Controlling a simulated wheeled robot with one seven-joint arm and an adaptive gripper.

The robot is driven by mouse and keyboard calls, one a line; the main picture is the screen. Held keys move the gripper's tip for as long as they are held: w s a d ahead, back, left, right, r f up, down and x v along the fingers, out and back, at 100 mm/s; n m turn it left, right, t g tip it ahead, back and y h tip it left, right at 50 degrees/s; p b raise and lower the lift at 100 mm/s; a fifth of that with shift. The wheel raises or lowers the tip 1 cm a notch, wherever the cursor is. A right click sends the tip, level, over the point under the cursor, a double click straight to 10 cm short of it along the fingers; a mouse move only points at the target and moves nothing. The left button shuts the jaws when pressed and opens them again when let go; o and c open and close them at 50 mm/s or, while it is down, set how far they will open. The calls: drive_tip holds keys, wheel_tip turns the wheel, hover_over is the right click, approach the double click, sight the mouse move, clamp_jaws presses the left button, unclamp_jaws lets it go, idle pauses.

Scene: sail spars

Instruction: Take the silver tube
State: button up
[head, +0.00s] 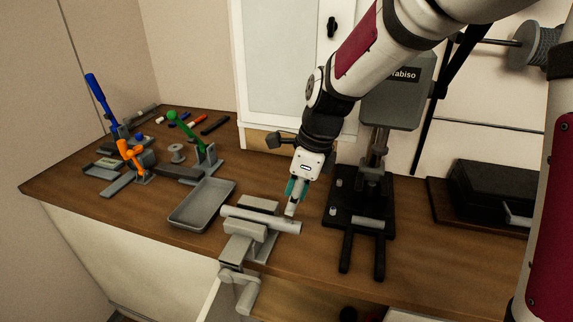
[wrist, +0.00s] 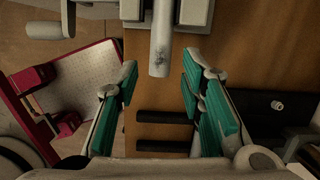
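The silver tube (head: 262,220) lies across the grey vise (head: 238,250) near the front edge of the workbench. Its right end sticks out past the vise. My gripper (head: 293,204) is just above and behind that free end, pointing down. In the wrist view the tube (wrist: 161,40) comes in from the top and its end lies between the spread fingers of my gripper (wrist: 160,72). Gaps show on both sides of the tube. The gripper is open and empty. The tube's far end is outside the wrist view.
A black press (head: 362,205) stands close to the right of my gripper, its two legs toward the front edge. A grey tray (head: 190,222) lies left of the vise. Blue, orange and green-handled tools stand farther left. A black case (head: 490,190) is at the right.

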sight(290, 222)
drive_tip(key=shift+a+r+m+p, duration=0.2)
drive_tip(key=shift+a+m+p, duration=0.1)
drive_tip(key=shift+m, duration=0.1)
drive_tip(key=shift+w+f, duration=0.2)
drive_tip(key=shift+f, duration=0.1)
drive_tip(key=b+x, duration=0.1)
drive_tip(key=x, duration=0.1)
drive_tip(key=d+b+x, duration=0.1)
drive_tip(key=b+x, duration=0.1)
drive_tip(key=shift+s+f+b, duration=0.15)
drive_tip(key=shift+f+b, duration=0.3)
drive_tip(key=shift+f, duration=0.85)
drive_tip(key=c, duration=0.7)
